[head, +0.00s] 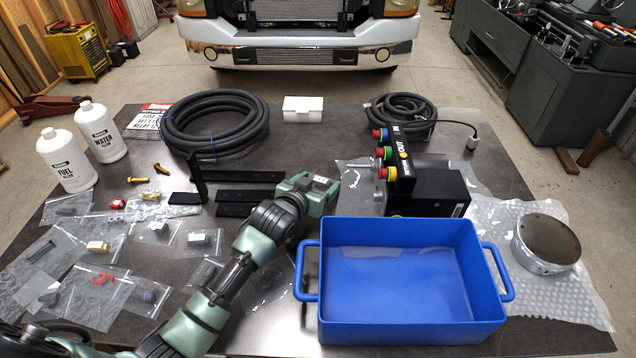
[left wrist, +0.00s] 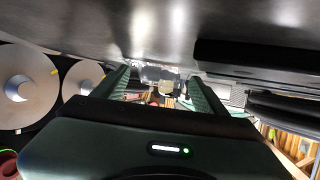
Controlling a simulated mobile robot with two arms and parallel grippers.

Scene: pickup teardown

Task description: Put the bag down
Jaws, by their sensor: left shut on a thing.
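My left gripper (head: 334,190) is over the middle of the dark table, behind the blue bin (head: 400,325). It is shut on a clear plastic bag, whose see-through film (head: 353,178) shows just past the fingers. The left wrist view shows both fingers (left wrist: 165,92) with shiny clear film (left wrist: 160,74) between and beyond their tips. What is inside the bag is too small and blurred to tell. I cannot tell whether the bag touches the table. My right gripper is not in view.
Several clear bags with small parts (head: 100,278) lie at the left of the table. Two white bottles (head: 65,160), a coiled black hose (head: 213,122), black bars (head: 235,210), a black switch box (head: 430,190) and a round metal part (head: 546,240) stand around.

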